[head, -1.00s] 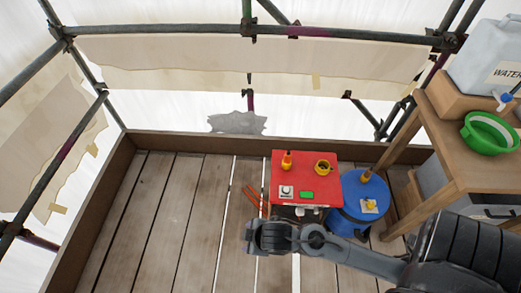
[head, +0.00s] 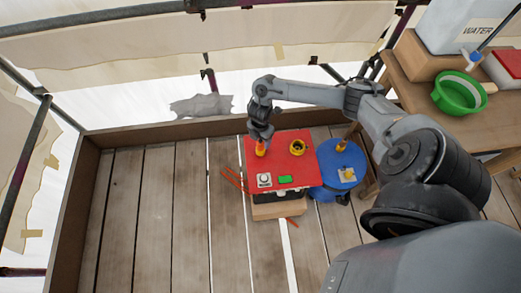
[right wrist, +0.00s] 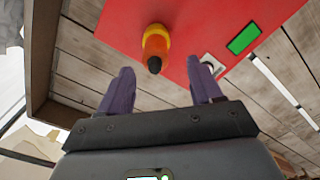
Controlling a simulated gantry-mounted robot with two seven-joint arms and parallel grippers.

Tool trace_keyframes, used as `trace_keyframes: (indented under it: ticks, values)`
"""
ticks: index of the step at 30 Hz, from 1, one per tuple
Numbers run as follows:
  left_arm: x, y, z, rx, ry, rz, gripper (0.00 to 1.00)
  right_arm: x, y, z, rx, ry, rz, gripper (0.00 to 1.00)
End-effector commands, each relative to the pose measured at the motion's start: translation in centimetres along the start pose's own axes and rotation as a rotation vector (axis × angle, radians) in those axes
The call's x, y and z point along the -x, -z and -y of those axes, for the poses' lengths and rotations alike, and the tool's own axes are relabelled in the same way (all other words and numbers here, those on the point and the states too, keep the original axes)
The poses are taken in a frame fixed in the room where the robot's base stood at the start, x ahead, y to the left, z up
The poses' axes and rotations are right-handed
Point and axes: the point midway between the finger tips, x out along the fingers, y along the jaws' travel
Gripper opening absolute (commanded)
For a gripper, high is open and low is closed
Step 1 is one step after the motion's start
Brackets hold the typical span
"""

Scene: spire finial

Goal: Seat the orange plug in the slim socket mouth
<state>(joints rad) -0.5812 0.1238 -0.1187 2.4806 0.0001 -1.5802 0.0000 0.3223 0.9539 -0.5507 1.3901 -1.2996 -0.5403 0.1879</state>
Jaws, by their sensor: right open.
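An orange plug (head: 260,149) with a dark end stands in a yellow collar on the red tabletop (head: 279,168). It also shows in the right wrist view (right wrist: 155,48), just beyond the gap between my fingertips. My right gripper (right wrist: 160,68) is open and empty, pointing at the plug; in the head view it hangs over it (head: 260,136). A wider yellow ring with a dark opening (head: 297,147) sits to the plug's right. I cannot tell which opening is the slim socket mouth. My left gripper is not in view.
A blue drum (head: 335,163) carrying yellow fittings stands to the right. A wooden bench with a green basin (head: 459,93) is further right. Planks at left are clear.

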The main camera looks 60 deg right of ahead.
Motion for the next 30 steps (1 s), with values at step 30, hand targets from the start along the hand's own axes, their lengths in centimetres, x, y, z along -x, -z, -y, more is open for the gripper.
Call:
trace_keyframes:
  ticks: [30]
  values:
    - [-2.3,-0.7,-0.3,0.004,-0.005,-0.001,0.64,-6.5,-0.4,-0.3,0.001,-0.002,0.002,0.62]
